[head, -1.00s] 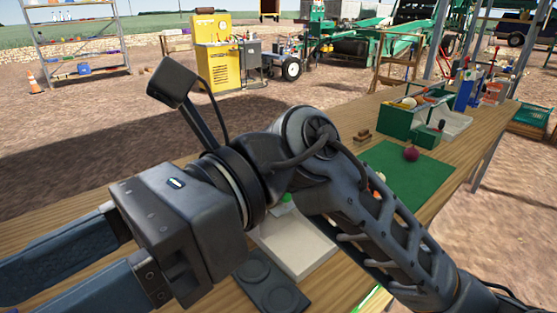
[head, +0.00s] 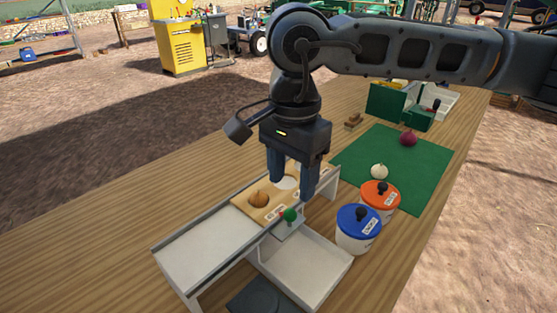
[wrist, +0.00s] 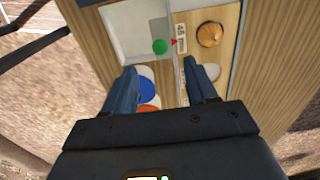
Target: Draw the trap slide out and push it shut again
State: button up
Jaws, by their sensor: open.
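The trap slide is seen by its green knob (head: 290,214), on a small pale plate at the side of the raised white chute (head: 205,258). The knob also shows in the wrist view (wrist: 160,47), beside a red pointer. How far the slide is drawn out is hard to tell. My gripper (head: 292,190) points down above the chute, fingers open and empty. In the wrist view its fingertips (wrist: 160,66) lie either side of the knob's line, apart from it. A wooden board (head: 243,203) with a brown onion (head: 258,199) sits in the chute.
An open white tray (head: 305,275) stands below the knob. Blue-lidded (head: 358,235) and orange-lidded (head: 380,200) tubs stand close to the right. A green mat (head: 420,165) holds a white onion (head: 379,171) and a red onion (head: 408,139). The table's left part is clear.

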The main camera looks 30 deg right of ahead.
aim_at(291, 210)
jog(key=shift+f+p, duration=0.45)
jog(key=shift+f, duration=3.4)
jog(key=shift+c, duration=0.2)
